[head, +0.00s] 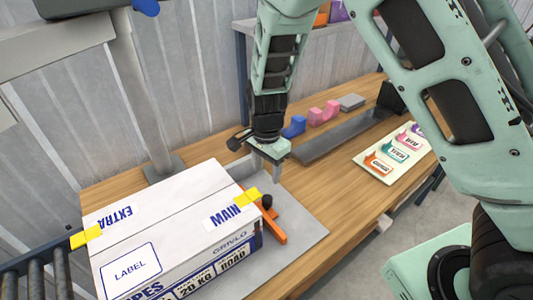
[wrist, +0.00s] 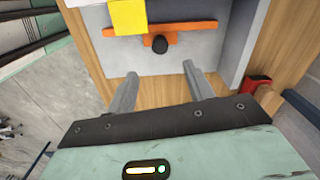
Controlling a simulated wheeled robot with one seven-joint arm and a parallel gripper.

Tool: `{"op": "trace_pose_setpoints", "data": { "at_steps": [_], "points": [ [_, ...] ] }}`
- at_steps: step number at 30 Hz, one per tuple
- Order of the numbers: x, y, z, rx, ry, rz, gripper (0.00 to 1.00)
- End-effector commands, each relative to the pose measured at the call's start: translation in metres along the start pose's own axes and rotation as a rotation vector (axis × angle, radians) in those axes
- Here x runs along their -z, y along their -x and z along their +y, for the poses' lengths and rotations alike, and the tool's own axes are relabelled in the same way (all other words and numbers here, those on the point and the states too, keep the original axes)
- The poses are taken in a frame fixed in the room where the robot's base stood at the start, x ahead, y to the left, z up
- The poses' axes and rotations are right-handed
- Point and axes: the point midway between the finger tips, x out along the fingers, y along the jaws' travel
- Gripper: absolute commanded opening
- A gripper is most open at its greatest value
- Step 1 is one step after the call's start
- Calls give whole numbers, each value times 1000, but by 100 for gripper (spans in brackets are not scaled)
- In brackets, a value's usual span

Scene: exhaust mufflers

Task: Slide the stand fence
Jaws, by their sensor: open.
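The stand fence is an orange bar (head: 274,228) with a black knob (head: 266,200), on the grey stand plate (head: 300,232) beside the white box's right end. In the wrist view the fence (wrist: 190,27) lies across the top, with its knob (wrist: 160,46) facing my fingers. My gripper (head: 265,172) is open and empty above the bench, behind the fence in the head view. In the wrist view its two fingers (wrist: 160,74) point towards the knob, which lies ahead between their lines. They look apart from it.
The white box (head: 165,225) covers much of the plate, with yellow tape (head: 247,197) at its edge near the fence. A dark tray (head: 345,137), blue and pink blocks (head: 322,113) and a label board (head: 393,155) are further back. A post (head: 143,95) rises at left.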

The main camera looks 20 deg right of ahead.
Motion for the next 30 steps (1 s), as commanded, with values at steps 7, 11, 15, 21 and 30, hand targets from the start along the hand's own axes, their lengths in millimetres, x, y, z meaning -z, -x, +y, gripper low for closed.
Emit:
{"op": "trace_pose_setpoints", "data": {
  "at_steps": [7, 11, 15, 21, 30],
  "points": [
    [0, 44, -1, 3, 0, -1, 52],
    [-1, 54, 0, 1, 2, 0, 52],
    [0, 57, 0, 0, 1, 0, 52],
    [0, 57, 0, 0, 0, 0, 50],
    [26, 29, 8, -19, -67, -67, 0]
  ]
}}
